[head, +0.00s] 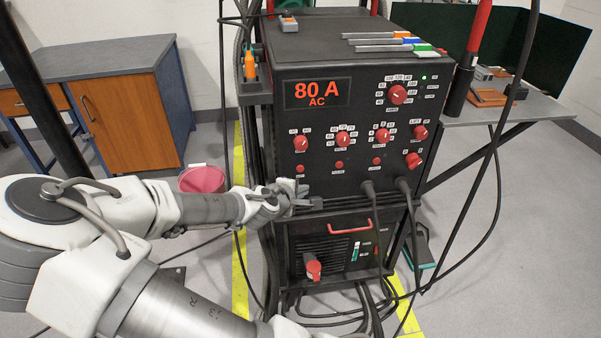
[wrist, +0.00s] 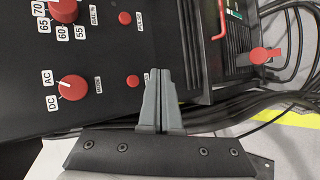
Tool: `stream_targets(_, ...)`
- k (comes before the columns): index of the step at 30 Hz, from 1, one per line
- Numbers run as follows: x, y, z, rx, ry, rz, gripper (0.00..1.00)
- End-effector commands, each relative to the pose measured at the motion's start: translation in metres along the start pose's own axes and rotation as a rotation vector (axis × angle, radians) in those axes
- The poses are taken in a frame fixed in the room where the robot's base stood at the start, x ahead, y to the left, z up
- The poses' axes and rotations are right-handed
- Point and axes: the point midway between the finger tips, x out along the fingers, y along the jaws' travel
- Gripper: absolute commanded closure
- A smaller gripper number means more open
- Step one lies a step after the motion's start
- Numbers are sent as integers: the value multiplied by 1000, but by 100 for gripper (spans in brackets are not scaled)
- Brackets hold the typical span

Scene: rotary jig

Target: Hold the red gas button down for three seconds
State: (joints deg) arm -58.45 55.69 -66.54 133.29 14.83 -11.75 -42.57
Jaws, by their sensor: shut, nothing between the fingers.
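A row of small round red buttons runs along the lower front of the black welder panel (head: 350,130). The leftmost red button (head: 300,168), under the AC/DC knob, has a short label too small to read surely; it may be the gas button. It also shows in the wrist view (wrist: 133,81), just left of my fingertips. My gripper (head: 303,190) is shut and empty, with its tips in front of the panel just below that button. In the wrist view the shut fingers (wrist: 159,72) overlap the panel by the label. I cannot tell whether they touch the panel.
The red AC/DC knob (head: 300,141) is just above the leftmost button, and another red button (head: 339,164) is to its right. Cables plug into the panel's lower right. A lower unit with a red handle (head: 350,227) sits below. A red bucket (head: 202,179) stands behind my arm.

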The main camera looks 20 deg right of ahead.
Motion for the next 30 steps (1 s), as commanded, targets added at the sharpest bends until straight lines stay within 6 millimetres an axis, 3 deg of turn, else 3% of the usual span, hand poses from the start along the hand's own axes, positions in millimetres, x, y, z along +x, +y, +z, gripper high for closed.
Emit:
stream_targets(3,14,7,-9,2,0,1,100)
stream_targets(12,31,23,-22,0,0,0,100)
stream_targets(30,33,24,-24,0,0,0,100)
